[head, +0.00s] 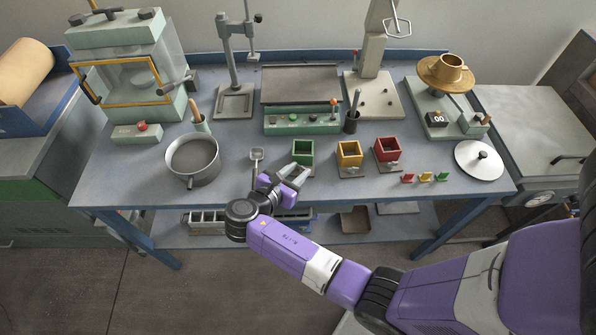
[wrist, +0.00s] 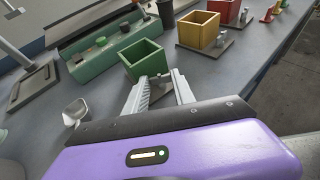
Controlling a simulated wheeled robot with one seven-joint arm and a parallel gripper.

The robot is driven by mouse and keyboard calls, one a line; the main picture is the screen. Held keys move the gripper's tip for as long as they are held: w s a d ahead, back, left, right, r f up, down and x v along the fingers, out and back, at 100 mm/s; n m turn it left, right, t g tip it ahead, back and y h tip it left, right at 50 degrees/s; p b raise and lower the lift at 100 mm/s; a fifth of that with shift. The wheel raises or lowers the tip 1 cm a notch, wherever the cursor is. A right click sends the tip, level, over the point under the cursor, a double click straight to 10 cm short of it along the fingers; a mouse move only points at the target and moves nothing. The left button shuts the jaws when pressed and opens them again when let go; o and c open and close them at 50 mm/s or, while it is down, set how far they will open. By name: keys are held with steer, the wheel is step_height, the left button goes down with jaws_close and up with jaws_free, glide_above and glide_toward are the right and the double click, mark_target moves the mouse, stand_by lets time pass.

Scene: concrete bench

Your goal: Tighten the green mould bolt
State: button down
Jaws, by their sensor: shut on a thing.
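The green mould (head: 303,152) is an open square box on the bench, left of the yellow mould (head: 348,153) and the red mould (head: 387,149). In the wrist view the green mould (wrist: 143,60) stands just beyond my fingertips. My gripper (head: 299,168) is low at its near side. The two fingers also show in the wrist view (wrist: 161,83), close to the mould's near wall. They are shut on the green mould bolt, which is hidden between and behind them. How far the bolt is turned in cannot be seen.
A scoop (head: 256,155) and a steel pot (head: 192,160) lie to the left. A green control box (head: 302,119) and a dark cup (head: 351,122) stand behind. Small coloured pieces (head: 425,177) and a round lid (head: 479,160) are at right.

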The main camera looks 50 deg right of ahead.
stand_by(0.3)
steer(key=c, duration=1)
jaws_free()
steer(key=shift+c, duration=0.2)
